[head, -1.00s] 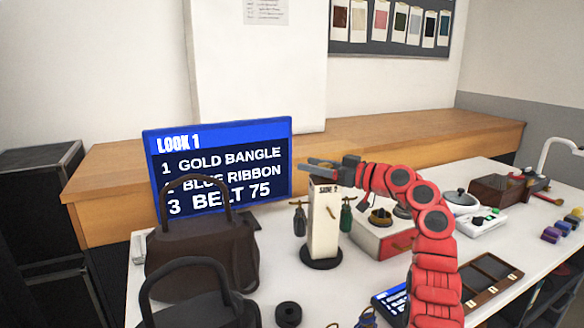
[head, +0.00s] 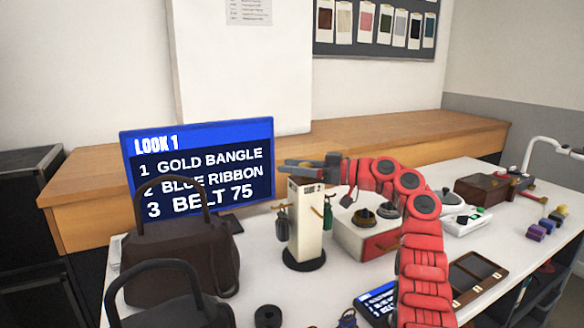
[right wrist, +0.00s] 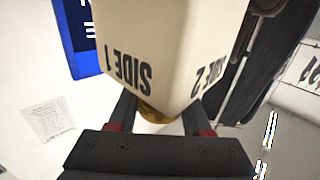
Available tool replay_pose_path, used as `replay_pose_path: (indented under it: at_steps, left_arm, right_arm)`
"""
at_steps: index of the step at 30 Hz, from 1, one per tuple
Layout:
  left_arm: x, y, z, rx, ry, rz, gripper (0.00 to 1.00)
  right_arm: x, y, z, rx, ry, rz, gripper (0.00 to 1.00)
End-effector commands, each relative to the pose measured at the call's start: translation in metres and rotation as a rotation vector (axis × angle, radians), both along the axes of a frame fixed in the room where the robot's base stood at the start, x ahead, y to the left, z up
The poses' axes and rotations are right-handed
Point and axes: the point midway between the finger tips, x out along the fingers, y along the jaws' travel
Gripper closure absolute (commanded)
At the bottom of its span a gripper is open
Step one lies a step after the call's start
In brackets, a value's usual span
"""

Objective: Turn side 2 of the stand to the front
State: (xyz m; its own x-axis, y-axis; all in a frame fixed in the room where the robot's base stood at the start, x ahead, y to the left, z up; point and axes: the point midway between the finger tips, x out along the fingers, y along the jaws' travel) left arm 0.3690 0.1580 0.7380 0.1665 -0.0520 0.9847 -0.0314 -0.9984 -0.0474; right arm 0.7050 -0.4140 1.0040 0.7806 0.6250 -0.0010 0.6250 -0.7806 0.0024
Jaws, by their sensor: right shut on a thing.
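The cream stand (head: 306,235) is upright on a round black base on the white table. Dark and green pieces hang on its brass pegs. In the right wrist view the stand (right wrist: 165,50) shows SIDE 1 and SIDE 2 upside down on two faces meeting at a corner. My right gripper (head: 300,167) is over the stand's top, its fingers (right wrist: 157,118) shut on a brass-coloured part there, mostly hidden by the stand. My left gripper is out of view.
A blue LOOK 1 screen (head: 200,165) stands behind left. Dark handbags (head: 182,250) are in front left. A red-and-white box (head: 365,235) is close on the right, with a compartment tray (head: 475,272) beyond my arm. A black ring (head: 268,316) lies in front.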

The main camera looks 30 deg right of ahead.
Motion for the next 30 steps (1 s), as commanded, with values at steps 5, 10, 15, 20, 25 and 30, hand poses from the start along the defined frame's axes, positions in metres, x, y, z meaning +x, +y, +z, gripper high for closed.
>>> replay_pose_path:
  at_steps: [5,10,15,20,25,30]
  left_arm:
    - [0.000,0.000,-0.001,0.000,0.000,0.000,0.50]
    - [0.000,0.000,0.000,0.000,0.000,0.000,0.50]
    - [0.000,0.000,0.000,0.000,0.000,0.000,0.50]
    - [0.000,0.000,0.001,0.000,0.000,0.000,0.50]
    - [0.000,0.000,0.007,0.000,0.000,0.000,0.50]
    - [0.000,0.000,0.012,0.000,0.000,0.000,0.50]
  right_arm:
    - [-0.001,-0.002,-0.003,0.001,0.005,-0.002,0.42]
    - [0.000,-0.001,-0.002,0.001,0.003,-0.001,0.22]
    - [0.000,0.000,-0.001,0.002,0.003,0.000,0.22]
    - [-0.004,-0.005,0.000,0.002,0.002,-0.001,0.22]
    - [-0.026,-0.023,0.000,0.003,0.004,-0.003,0.22]
    - [-0.062,-0.052,0.000,0.004,0.005,-0.006,0.22]
